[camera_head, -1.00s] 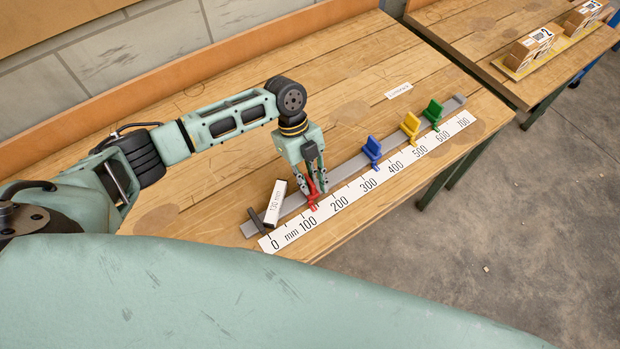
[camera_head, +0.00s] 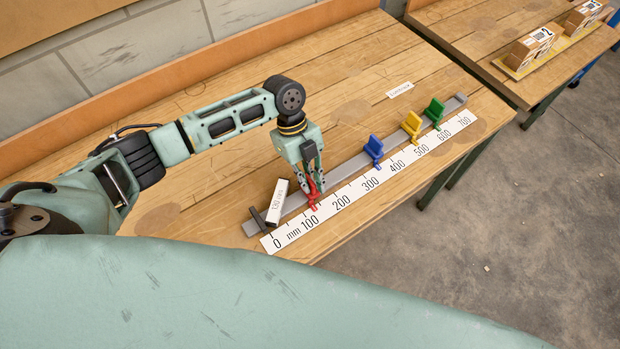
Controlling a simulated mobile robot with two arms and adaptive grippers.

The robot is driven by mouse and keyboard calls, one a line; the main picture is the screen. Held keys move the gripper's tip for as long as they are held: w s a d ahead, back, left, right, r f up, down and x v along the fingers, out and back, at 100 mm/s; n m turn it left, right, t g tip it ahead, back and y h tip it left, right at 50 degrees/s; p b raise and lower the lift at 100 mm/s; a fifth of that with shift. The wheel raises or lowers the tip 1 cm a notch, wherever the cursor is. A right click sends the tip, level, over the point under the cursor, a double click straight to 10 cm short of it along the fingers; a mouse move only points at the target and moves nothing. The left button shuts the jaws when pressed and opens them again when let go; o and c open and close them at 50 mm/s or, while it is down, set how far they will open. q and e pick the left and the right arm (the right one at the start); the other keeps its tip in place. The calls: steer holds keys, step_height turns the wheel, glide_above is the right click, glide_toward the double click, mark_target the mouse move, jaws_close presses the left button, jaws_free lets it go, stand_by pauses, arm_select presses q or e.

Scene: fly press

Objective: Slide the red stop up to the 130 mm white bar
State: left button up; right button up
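The white bar (camera_head: 276,204), marked 130, lies along the rail between a dark end block (camera_head: 257,217) and the red stop. A small gap seems to show between bar and stop. My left gripper (camera_head: 314,187) points down at the red stop, with its fingers about it. The fingers partly hide the stop's upper part, and I cannot tell whether they press on it. My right gripper is not in view.
A blue stop (camera_head: 374,150), a yellow stop (camera_head: 411,125) and a green stop (camera_head: 433,112) stand farther right along the rail. A small label (camera_head: 400,90) lies behind them. The wooden bench (camera_head: 230,190) is otherwise clear. A second bench (camera_head: 480,45) with boxes stands at upper right.

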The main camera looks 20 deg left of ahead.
arm_select(q)
steer(key=shift+o, duration=1.4)
steer(key=shift+w+d, duration=0.1)
steer(key=v, duration=1.2)
